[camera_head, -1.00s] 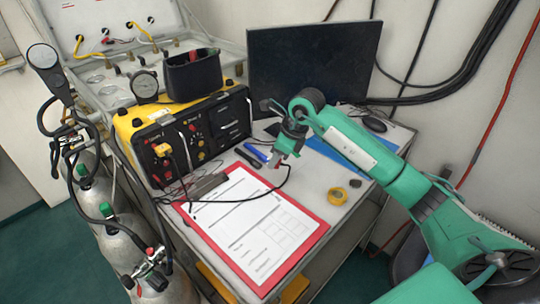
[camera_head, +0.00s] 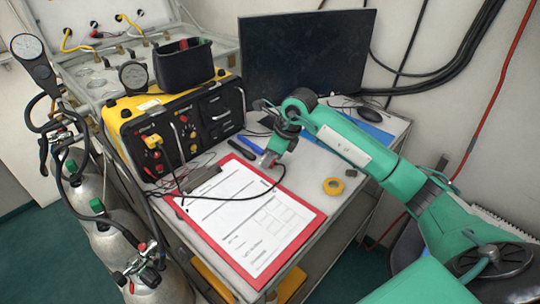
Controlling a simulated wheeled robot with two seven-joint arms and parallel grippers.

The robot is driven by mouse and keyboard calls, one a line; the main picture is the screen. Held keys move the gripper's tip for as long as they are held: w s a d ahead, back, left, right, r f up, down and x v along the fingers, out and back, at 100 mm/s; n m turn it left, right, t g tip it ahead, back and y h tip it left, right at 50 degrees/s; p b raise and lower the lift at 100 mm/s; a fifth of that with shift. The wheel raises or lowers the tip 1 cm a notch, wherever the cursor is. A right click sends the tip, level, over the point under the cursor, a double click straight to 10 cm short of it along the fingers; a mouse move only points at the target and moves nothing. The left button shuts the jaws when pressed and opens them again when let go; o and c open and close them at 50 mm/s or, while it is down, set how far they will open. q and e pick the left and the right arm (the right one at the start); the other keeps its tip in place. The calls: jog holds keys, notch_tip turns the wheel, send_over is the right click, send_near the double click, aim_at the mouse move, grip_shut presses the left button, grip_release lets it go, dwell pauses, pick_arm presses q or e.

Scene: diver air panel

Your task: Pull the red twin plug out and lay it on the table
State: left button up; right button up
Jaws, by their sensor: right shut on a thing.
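My right gripper (camera_head: 269,161) is shut on the red twin plug (camera_head: 271,166), of which only a small red part shows at the fingertips. The gripper points down at the table close to the clipboard's upper right edge. I cannot tell whether the plug touches the surface. A dark cable runs from the plug across the clipboard toward the black and yellow air panel (camera_head: 222,103). The plug is out of the panel, apart from it to the right. My left gripper is not in view.
A red clipboard (camera_head: 317,217) with a white sheet lies on the table, yellow tape (camera_head: 333,186) to its right. A blue pen (camera_head: 252,145) and a dark marker lie behind. A monitor (camera_head: 305,55) stands at the back. A yellow plug (camera_head: 152,141) sits in the panel.

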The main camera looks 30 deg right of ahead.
jog(key=shift+f, duration=0.35)
dwell(0.6)
jog(key=o, duration=1.1)
jog(key=shift+o, duration=0.2)
jog(key=shift+r, duration=0.1)
